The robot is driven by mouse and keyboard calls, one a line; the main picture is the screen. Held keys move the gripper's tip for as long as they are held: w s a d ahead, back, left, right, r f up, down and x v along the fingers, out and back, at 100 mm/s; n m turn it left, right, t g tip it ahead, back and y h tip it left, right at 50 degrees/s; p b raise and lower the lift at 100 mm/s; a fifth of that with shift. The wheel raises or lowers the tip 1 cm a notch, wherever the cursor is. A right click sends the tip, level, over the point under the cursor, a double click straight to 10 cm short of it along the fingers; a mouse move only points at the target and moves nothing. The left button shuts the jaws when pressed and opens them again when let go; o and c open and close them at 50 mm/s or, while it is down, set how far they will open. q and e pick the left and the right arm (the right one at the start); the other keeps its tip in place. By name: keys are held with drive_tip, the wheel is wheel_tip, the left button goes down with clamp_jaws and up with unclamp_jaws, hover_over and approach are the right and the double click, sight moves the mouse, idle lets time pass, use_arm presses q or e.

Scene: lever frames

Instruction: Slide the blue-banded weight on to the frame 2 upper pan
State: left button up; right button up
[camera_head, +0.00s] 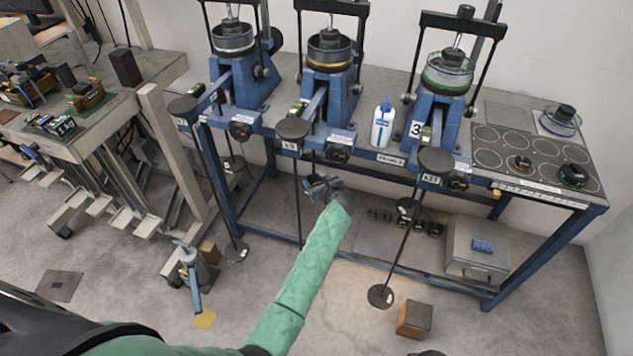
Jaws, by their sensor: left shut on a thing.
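Frame 2 (325,95) is the middle of three blue lever frames on the bench. A round dark disc (291,128), which looks like its upper pan, sits at the front end of its lever above a long thin rod. My left gripper (322,186) is at the end of a green-sleeved arm, below and slightly right of that disc, in front of the bench edge. It is shut on a dark thing, largely hidden by the fingers. I cannot make out a blue band on it. My right gripper is not in view.
Frame 1 (240,85) and frame 3 (445,105) flank frame 2, with rods hanging in front. A white bottle (382,124) stands between frames 2 and 3. A yellow-banded weight (519,165) and a green-banded weight (573,175) stand on the right bench end.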

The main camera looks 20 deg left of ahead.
use_arm(q)
drive_tip(key=shift+w+a+p, duration=0.4)
drive_tip(key=shift+w+a, duration=0.15)
drive_tip(key=shift+w, duration=0.1)
idle(0.8)
drive_tip(key=shift+f, duration=0.35)
idle(0.6)
drive_tip(key=o, duration=1.2)
drive_tip(key=shift+f, duration=0.1)
drive_tip(key=shift+s, duration=0.1)
